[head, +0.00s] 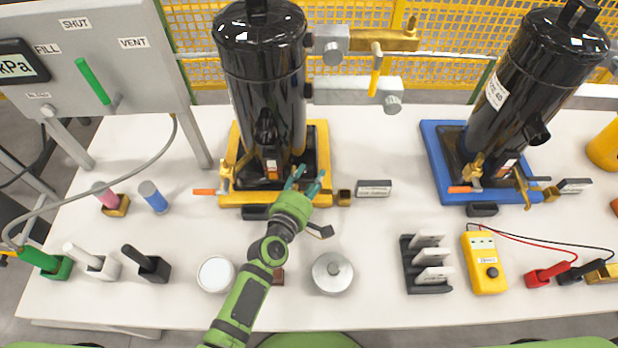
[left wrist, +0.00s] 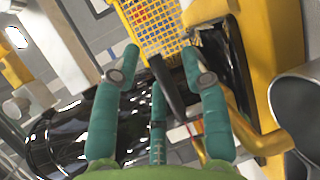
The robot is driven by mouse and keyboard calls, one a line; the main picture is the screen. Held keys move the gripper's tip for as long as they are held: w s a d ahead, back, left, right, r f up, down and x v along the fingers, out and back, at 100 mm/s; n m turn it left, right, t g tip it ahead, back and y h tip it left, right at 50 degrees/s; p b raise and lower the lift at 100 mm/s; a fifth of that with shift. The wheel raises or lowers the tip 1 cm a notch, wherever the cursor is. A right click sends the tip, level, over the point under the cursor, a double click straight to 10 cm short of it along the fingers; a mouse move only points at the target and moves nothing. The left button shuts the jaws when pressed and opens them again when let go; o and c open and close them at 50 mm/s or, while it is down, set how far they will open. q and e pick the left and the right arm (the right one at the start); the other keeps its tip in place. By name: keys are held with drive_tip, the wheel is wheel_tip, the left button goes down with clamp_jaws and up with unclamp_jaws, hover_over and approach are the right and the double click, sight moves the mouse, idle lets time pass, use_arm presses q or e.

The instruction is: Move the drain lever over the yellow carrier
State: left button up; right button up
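The yellow carrier (head: 325,150) stands on the white table under a black cylinder (head: 268,80). My left gripper (head: 305,180) is at the carrier's front right corner, its teal fingers apart. The left wrist view shows the gripper (left wrist: 160,72) from behind, with a dark bar (left wrist: 168,88) in the gap between its fingers. This bar appears to be the drain lever; I cannot tell if a finger touches it. In the head view the fingers hide that spot. An orange-handled lever (head: 206,191) sticks out at the carrier's left. My right gripper is not in view.
A blue carrier (head: 437,150) with a second black cylinder (head: 520,90) stands to the right. A white tub (head: 215,274) and a metal canister (head: 332,272) are near my left arm. A grey panel (head: 120,60) stands at the left. A yellow meter (head: 485,262) lies at front right.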

use_arm(q)
clamp_jaws()
drive_tip(key=shift+h+b, duration=0.3)
drive_tip(key=shift+s+f+m+g+h+b, duration=0.15)
drive_tip(key=shift+m+g+h+b, duration=0.3)
drive_tip(key=shift+m+b, duration=0.2)
drive_tip(key=shift+s+a+m+g+h+b, duration=0.15)
drive_tip(key=shift+s+m+g+h+b, duration=0.2)
drive_tip(key=shift+m+g+h+b, duration=1.35)
drive_tip(key=shift+s+a+m+g+h+b, duration=0.15)
drive_tip(key=shift+s+m+g+h+b, duration=0.4)
drive_tip(key=shift+b, duration=2.2)
drive_tip(key=shift+s+a+m+g+h+b, duration=0.2)
drive_tip(key=shift+m+g+h+b, duration=0.9)
drive_tip(key=shift+b, duration=1.1)
drive_tip(key=shift+r, duration=0.2)
